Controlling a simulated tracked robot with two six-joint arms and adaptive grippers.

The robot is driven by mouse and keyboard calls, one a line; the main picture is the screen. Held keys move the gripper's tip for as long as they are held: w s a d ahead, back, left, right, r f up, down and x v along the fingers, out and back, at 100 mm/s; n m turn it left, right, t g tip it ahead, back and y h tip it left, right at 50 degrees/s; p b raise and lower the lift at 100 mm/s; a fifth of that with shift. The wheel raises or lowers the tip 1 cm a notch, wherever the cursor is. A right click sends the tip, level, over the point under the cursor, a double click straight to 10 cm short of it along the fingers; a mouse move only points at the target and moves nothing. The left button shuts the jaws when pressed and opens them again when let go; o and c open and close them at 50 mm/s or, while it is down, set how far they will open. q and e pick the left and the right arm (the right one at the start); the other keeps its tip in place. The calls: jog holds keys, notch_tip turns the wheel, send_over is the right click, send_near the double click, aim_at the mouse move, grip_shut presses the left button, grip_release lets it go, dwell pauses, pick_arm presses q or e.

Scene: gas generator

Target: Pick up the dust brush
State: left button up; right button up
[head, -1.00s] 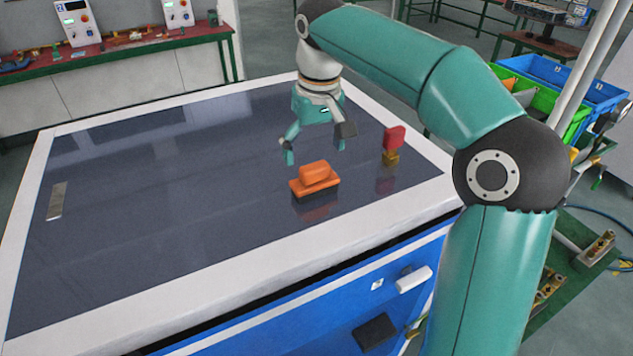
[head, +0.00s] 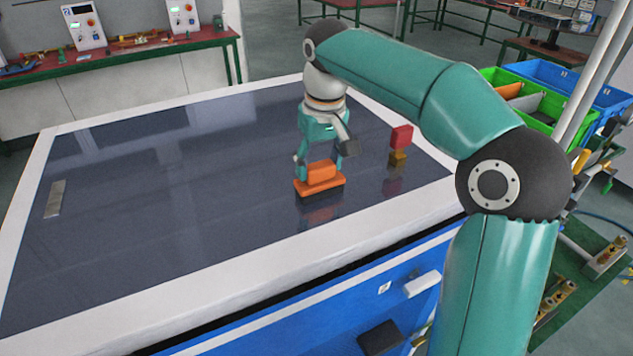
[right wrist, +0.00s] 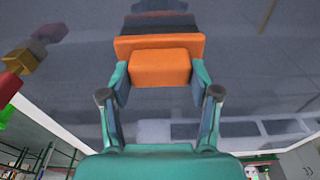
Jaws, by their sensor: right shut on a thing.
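The dust brush (head: 319,186) is an orange block with a raised orange handle and a dark underside. In the head view it is at the right part of the dark glossy tabletop, with its reflection below it. My right gripper (head: 320,170) is over it, fingers pointing down on both sides of the handle. In the right wrist view the two fingers (right wrist: 160,85) are shut on the orange handle (right wrist: 160,67) of the brush. Whether the brush touches the tabletop is hard to tell. My left gripper is not in view.
A red and yellow block-like object (head: 401,139) stands on the tabletop right of the brush; it also shows in the right wrist view (right wrist: 25,60). A flat metal strip (head: 55,198) lies at the far left. The table's middle is clear. Green and blue crates (head: 540,100) stand behind right.

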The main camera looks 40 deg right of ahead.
aim_at(319, 164)
jog(key=shift+c, duration=1)
notch_tip(319, 164, up, 10)
jog(key=p, duration=0.2)
jog(key=o, duration=0.5)
jog(key=shift+c, duration=1.6)
